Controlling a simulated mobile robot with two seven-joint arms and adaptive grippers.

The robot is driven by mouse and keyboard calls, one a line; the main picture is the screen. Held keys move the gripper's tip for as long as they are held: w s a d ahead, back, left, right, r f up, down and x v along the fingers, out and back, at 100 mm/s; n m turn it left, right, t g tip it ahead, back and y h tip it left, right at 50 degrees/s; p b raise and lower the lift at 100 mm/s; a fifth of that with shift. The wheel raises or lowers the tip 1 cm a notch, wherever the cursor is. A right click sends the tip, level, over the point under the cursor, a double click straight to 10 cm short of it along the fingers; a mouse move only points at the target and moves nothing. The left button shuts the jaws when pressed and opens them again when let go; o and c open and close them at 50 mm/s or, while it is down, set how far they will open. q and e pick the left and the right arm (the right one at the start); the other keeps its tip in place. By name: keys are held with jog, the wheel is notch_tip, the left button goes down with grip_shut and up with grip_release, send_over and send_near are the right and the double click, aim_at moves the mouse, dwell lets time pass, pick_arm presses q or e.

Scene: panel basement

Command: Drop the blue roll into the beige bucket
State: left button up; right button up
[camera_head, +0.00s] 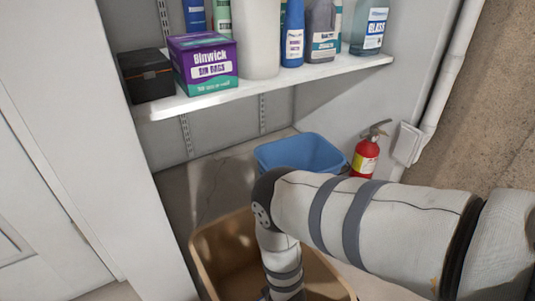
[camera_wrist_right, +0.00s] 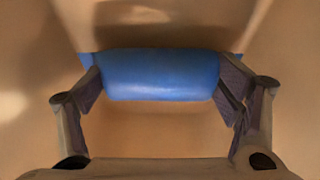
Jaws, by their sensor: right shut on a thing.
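The beige bucket (camera_head: 212,256) stands on the floor at the bottom middle of the head view, partly covered by my right arm. My right forearm reaches down into its opening. In the right wrist view my right gripper (camera_wrist_right: 160,88) is shut on the blue roll (camera_wrist_right: 160,72), with one finger at each end. The roll lies level across the picture, and beige surfaces surround it. In the head view the roll is hidden and the gripper is almost wholly out of sight at the bottom edge. My left gripper is in neither view.
A blue bucket (camera_head: 300,150) stands behind the beige one, with a red fire extinguisher (camera_head: 366,156) to its right. A white shelf (camera_head: 330,70) above holds a bin bag box (camera_head: 205,64), a black box (camera_head: 146,77) and several bottles. A white pipe runs down the right wall.

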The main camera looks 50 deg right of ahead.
jog(key=o, duration=1.2)
pick_arm(q)
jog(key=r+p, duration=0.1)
jog(key=p, duration=0.1)
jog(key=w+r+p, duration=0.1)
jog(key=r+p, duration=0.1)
jog(key=p, duration=0.1)
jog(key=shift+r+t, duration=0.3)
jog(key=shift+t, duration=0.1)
pick_arm(e)
jog(key=v, duration=0.8)
jog(key=shift+r, duration=0.4)
